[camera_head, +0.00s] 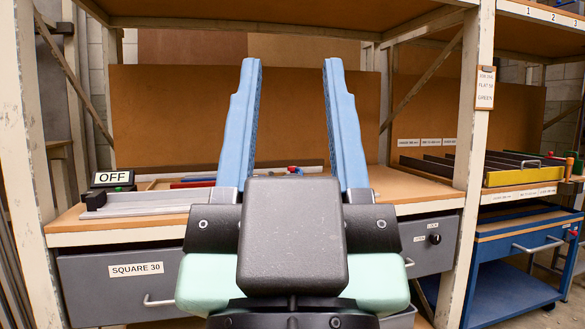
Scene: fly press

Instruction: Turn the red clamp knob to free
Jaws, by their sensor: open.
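My gripper (291,64) is open in the head view, with its two blue fingers spread apart and pointing up the picture, and nothing between the tips. Between the fingers, beyond my wrist, a small red piece (292,170) shows on the wooden bench. It is too small and too covered for me to tell whether it is the red clamp knob or which way it is turned. The fly press itself cannot be made out. My gripper and wrist hide the middle of the bench.
The wooden bench (405,186) has a grey drawer (95,293) marked SQUARE 30. A black box with an OFF sign (113,178) stands at left beside a grey rail (150,203). Rack posts (474,120) flank the bench. A blue cart (500,294) stands at right.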

